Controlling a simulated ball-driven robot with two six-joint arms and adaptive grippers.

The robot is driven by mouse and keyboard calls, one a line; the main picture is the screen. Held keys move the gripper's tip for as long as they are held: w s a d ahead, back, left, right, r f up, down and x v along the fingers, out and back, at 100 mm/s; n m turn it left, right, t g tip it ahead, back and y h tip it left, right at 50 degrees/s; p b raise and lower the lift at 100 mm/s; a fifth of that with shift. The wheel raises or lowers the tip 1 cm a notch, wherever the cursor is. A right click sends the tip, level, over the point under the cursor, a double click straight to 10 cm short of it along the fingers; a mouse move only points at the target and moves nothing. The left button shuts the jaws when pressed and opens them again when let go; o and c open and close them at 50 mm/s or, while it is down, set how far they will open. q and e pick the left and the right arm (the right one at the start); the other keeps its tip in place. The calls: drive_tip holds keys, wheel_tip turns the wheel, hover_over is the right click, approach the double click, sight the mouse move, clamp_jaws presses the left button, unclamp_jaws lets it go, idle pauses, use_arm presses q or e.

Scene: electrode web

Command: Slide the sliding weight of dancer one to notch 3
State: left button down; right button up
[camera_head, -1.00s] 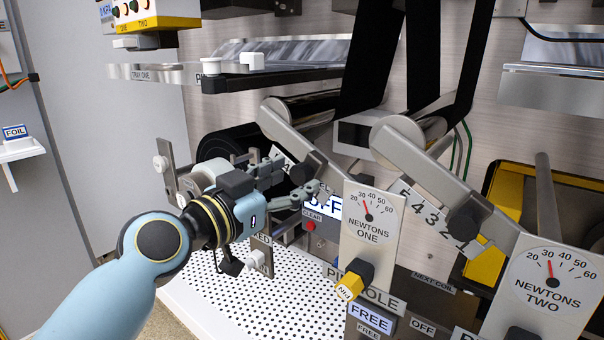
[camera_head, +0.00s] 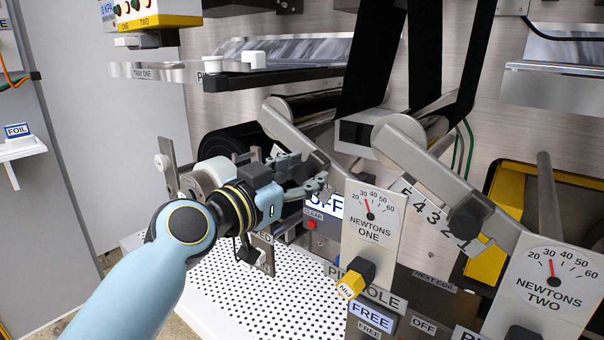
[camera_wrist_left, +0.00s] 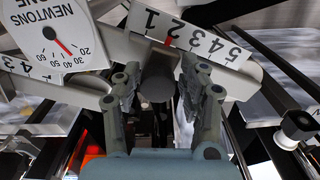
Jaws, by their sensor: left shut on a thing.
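Dancer one's arm (camera_head: 283,128) is a grey bar sloping down to the right behind the NEWTONS ONE dial (camera_head: 375,212). Its sliding weight, a dark round knob (camera_wrist_left: 158,76), sits between the fingers of my left gripper (camera_wrist_left: 160,90) in the left wrist view. The gripper is shut on it; in the head view my left gripper (camera_head: 306,174) partly hides the weight. In the wrist view the white notch scale (camera_wrist_left: 205,42) runs 1 to 5, upside down, and a small red mark is near the 2. My right gripper is not in view.
Dancer two's arm (camera_head: 425,170) and dark weight (camera_head: 468,222) stand to the right, with the NEWTONS TWO dial (camera_head: 553,278). A yellow-tipped knob (camera_head: 352,283) juts out below dial one. A tray (camera_head: 235,75) overhangs above. A perforated white shelf (camera_head: 250,300) lies below.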

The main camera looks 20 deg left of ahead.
use_arm(q)
drive_tip(key=shift+w+a+r, duration=0.2)
drive_tip(key=shift+a+r, duration=0.15)
drive_tip(key=shift+a, duration=0.25)
drive_tip(key=shift+w+a+r, duration=0.2)
drive_tip(key=shift+a+r, duration=0.15)
drive_tip(key=shift+a, duration=0.2)
drive_tip(key=c, duration=0.9)
unclamp_jaws()
drive_tip(key=shift+d, duration=0.1)
drive_tip(key=shift+c, duration=0.2)
drive_tip(key=v, duration=1.2)
